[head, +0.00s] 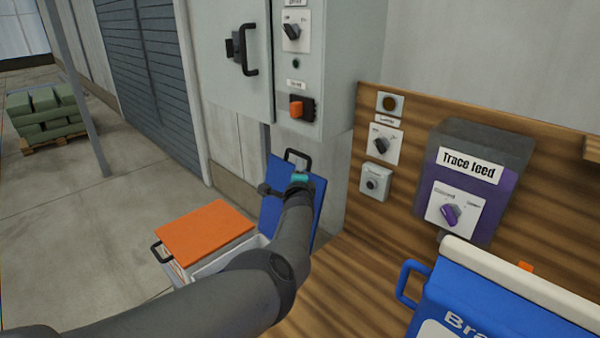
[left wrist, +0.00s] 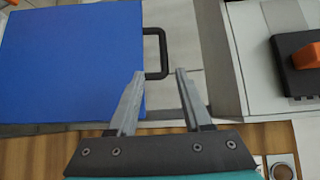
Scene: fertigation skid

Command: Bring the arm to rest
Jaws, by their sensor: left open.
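My left arm reaches in from the lower left in the head view. Its gripper (head: 297,165) is in front of the raised blue lid (head: 276,215), near the lid's black handle (head: 291,155), and is partly hidden by my wrist. I cannot tell whether a finger touches the handle. My right gripper is in neither view.
A grey cabinet (head: 230,60) with an orange switch (head: 296,108) stands behind the gripper. An orange lid (head: 205,232) lies left of the blue one. A wooden panel carries the Trace feed box (head: 470,175); a blue container (head: 480,295) is at lower right.

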